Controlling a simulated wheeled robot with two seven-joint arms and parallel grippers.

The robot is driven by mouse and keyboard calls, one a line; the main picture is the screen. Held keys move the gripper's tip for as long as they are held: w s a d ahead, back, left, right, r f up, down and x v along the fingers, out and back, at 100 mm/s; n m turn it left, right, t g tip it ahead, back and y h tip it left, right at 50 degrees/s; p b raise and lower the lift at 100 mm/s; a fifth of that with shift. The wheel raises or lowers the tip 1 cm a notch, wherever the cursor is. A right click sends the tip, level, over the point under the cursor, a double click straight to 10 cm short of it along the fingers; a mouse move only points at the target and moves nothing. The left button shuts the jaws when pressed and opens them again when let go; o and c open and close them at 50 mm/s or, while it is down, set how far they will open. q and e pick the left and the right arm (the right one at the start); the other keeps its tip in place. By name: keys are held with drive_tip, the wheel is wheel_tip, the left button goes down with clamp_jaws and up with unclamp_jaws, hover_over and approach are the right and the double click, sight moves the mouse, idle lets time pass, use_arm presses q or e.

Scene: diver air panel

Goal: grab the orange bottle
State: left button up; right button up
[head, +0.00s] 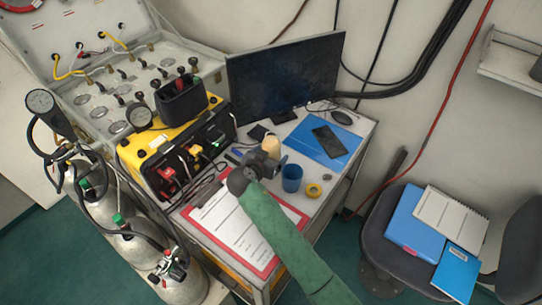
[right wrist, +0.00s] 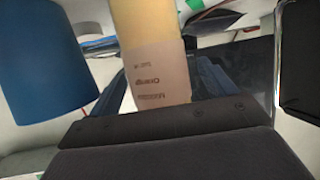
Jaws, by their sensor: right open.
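The orange bottle (head: 271,146) is pale orange-tan and stands on the desk by the monitor. In the right wrist view the bottle (right wrist: 152,50) is large and central, with upside-down print on a paler label; its top and base are not both visible. My right gripper (head: 264,163) is open, low over the desk right at the bottle and hiding its lower part in the head view. I cannot tell whether the fingers touch it. My left gripper is not in view.
A blue cup (head: 291,178) stands close right of the gripper; it also shows in the right wrist view (right wrist: 48,65). A yellow tape roll (head: 314,190), red clipboard (head: 290,214), yellow-black unit (head: 160,150) and monitor (head: 285,75) surround the spot. Little free room.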

drive_tip(key=shift+w+d+f, duration=0.1)
drive_tip(key=shift+w+d, duration=0.05)
drive_tip(key=shift+w, duration=0.05)
drive_tip(key=shift+c, duration=1.1)
drive_tip(key=c, duration=1.1)
drive_tip(key=shift+c, duration=0.5)
drive_tip(key=shift+r, duration=0.3)
